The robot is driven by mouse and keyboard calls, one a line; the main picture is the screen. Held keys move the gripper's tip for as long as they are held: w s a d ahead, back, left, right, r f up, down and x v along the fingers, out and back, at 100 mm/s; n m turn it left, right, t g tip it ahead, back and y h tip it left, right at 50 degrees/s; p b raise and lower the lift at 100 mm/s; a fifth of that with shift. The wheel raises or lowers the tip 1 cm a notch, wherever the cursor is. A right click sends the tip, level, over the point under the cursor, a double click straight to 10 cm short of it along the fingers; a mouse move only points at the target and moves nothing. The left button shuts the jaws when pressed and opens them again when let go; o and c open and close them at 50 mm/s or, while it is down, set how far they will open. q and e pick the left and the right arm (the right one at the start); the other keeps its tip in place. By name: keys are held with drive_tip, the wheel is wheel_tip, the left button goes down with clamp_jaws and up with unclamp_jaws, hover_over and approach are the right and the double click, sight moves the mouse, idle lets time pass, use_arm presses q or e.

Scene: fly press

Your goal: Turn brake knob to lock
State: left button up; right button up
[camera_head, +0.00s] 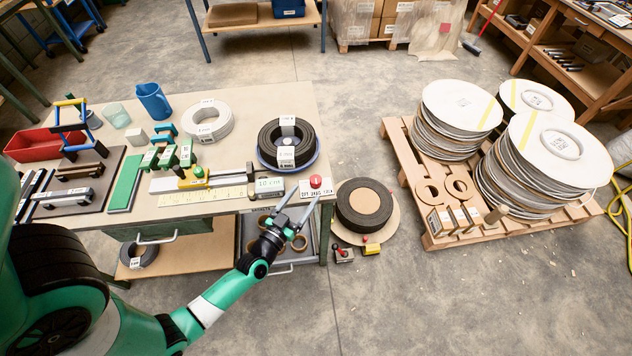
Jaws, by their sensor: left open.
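A red knob (315,181) sits on a small white labelled plate (304,191) at the front right corner of the workbench; the lettering is too small to read surely. My left gripper (302,199) comes from below, in front of the bench edge. Its two fingers are spread and empty, pointing up toward the plate and knob. One fingertip is left of the plate and the other is just below the knob; I cannot tell whether either touches. The knob's turn position is too small to tell. My right gripper is not in view.
A grey measuring device (269,186) stands left of the plate. A black cable coil (287,143) lies behind it. A dark reel (364,205) is on the floor to the right. A pallet (440,236) with stacked white reels stands further right.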

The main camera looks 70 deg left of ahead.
sight(312, 184)
use_arm(q)
drive_tip(key=b+x, duration=0.1)
drive_tip(key=x, duration=0.6)
drive_tip(key=shift+w+a, duration=0.2)
drive_tip(key=shift+w, duration=0.05)
clamp_jaws()
